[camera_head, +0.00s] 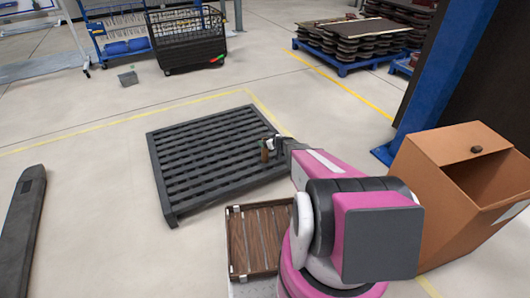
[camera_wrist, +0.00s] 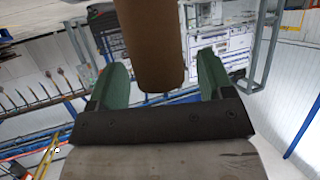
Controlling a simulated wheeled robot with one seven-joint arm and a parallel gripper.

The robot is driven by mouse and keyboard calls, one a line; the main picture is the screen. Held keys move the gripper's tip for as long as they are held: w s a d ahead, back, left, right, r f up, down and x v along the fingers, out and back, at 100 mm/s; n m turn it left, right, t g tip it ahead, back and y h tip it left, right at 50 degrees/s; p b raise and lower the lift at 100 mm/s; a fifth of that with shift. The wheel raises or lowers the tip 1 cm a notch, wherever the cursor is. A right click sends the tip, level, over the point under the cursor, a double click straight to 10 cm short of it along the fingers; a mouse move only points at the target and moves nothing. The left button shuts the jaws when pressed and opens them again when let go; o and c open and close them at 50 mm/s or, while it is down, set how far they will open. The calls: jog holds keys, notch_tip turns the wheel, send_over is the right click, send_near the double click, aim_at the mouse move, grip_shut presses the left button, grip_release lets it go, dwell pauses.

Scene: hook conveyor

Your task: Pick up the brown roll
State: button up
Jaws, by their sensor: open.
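The brown roll (camera_wrist: 150,45) fills the top middle of the wrist view, its rounded end toward the camera. It lies between the two green fingers of my gripper (camera_wrist: 163,78), with a visible gap on each side. My gripper is open, and the roll appears not to be touched by either finger. In the head view, my gripper (camera_head: 273,144) is small, at the end of my pink arm, over the right edge of the dark slatted pallet. The brown roll (camera_head: 265,155) shows there as a small upright piece at the fingers; what supports it cannot be told.
The dark slatted pallet (camera_head: 165,190) lies on the floor. A wooden slatted tray (camera_head: 238,255) is beside my arm. An open brown box (camera_head: 430,190) and a blue pillar (camera_head: 445,75) stand at right. A long dark bar (camera_head: 22,235) lies at left. Floor between is clear.

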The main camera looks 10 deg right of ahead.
jog(key=shift+x, duration=1.05)
jog(key=shift+s, duration=0.1)
jog(key=c, duration=1.2)
jog(key=shift+r, duration=0.15)
jog(key=shift+c, duration=0.2)
